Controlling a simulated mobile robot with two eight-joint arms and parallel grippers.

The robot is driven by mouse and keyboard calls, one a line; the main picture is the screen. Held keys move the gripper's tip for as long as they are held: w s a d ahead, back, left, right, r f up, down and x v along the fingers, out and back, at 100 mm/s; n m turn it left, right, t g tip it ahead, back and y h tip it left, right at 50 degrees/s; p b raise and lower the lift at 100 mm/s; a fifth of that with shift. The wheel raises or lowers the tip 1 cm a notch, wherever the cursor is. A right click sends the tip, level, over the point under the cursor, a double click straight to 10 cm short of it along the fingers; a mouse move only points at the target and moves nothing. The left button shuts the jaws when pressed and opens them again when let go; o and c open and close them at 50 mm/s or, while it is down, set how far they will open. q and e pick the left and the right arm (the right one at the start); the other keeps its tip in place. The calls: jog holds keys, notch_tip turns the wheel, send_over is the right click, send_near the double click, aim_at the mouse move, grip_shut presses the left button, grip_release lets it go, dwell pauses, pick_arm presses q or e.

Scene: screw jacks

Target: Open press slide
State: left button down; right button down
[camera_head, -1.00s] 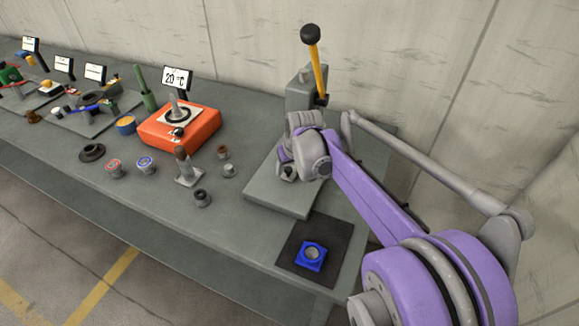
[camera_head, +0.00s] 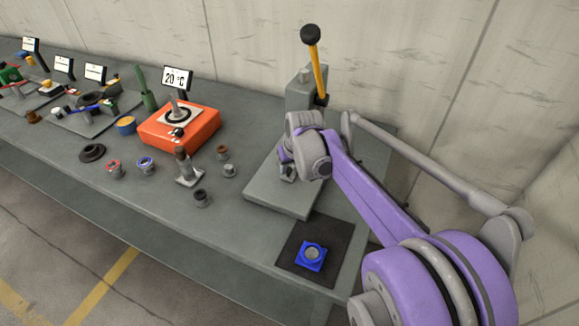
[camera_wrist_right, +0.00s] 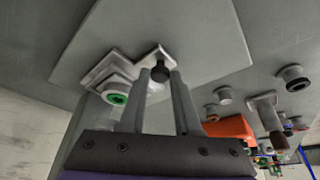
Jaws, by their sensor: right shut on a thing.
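The grey press (camera_head: 303,94) stands at the right end of the bench, with a yellow lever (camera_head: 317,66) raised and topped by a black ball. Its slide (camera_wrist_right: 150,55), a pale plate with a small dark knob (camera_wrist_right: 160,73), shows in the right wrist view. My right gripper (camera_wrist_right: 160,80) is shut on this knob, one finger on each side. In the head view my right gripper (camera_head: 288,172) is low at the front of the press, and my wrist hides much of the slide. My left gripper is not in view.
The press's grey base plate (camera_head: 275,198) lies under my wrist. A blue square holder (camera_head: 311,256) sits on a black mat (camera_head: 296,236) in front. An orange heater (camera_head: 180,127) and several small parts stand to the left. A wall rises behind.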

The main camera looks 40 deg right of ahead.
dwell(0.7)
jog(key=s+a, duration=0.1)
jog(key=a, duration=0.2)
jog(key=s+a, duration=0.2)
jog(key=a, duration=0.2)
jog(key=s+a+p, duration=0.1)
jog(key=s+a, duration=0.1)
jog(key=a, duration=0.1)
jog(key=shift+s+a, duration=0.15)
jog(key=c, duration=0.6)
grip_release()
jog(key=p+v, duration=0.1)
jog(key=v, duration=0.9)
jog(key=shift+r, duration=0.4)
jog(key=shift+s, duration=0.2)
